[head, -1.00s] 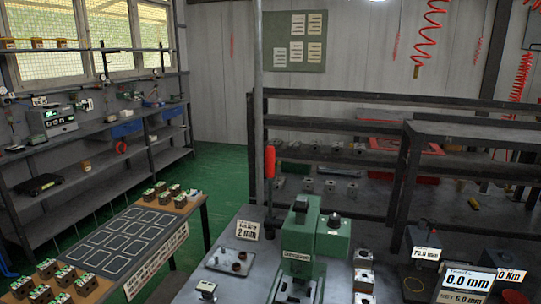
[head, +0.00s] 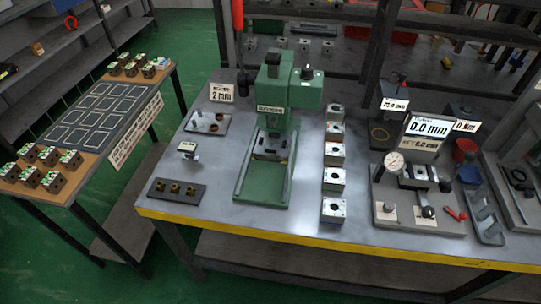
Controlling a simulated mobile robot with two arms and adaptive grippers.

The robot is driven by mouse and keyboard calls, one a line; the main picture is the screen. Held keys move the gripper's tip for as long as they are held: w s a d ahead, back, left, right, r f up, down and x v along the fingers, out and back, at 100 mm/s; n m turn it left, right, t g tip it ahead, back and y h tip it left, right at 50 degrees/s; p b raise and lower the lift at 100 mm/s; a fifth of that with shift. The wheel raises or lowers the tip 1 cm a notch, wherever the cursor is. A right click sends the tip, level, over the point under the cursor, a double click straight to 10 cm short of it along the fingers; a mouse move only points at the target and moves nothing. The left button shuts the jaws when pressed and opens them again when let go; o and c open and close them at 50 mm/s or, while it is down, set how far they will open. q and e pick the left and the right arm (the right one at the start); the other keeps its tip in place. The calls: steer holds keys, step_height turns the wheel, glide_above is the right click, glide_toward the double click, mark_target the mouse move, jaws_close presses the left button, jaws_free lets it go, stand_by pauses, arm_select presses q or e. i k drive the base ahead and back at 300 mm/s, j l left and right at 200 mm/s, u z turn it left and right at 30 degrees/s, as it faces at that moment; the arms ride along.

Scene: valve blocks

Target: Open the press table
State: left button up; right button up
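A green press (head: 273,92) stands on the grey steel bench in the middle of the head view. Its base is a green tray-like frame with a flat press table (head: 264,182) between raised side rails, reaching toward the bench's front edge. A small dark part (head: 268,145) sits under the press head; details there are too small to tell. Neither of my grippers shows in the view.
A column of several metal blocks (head: 333,177) stands right of the press. A dial gauge fixture (head: 418,190) is further right. A plate with brass parts (head: 178,191) lies front left. A side table (head: 28,143) holds valve blocks. The bench has a yellow front edge (head: 340,247).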

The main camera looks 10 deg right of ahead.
mark_target(269, 147)
steer(key=k+j, duration=0.1)
steer(key=j, duration=0.55)
steer(key=k+j, duration=0.1)
steer(key=j, duration=0.55)
steer(key=j+z, duration=0.1)
steer(key=j, duration=0.55)
steer(key=k, duration=0.05)
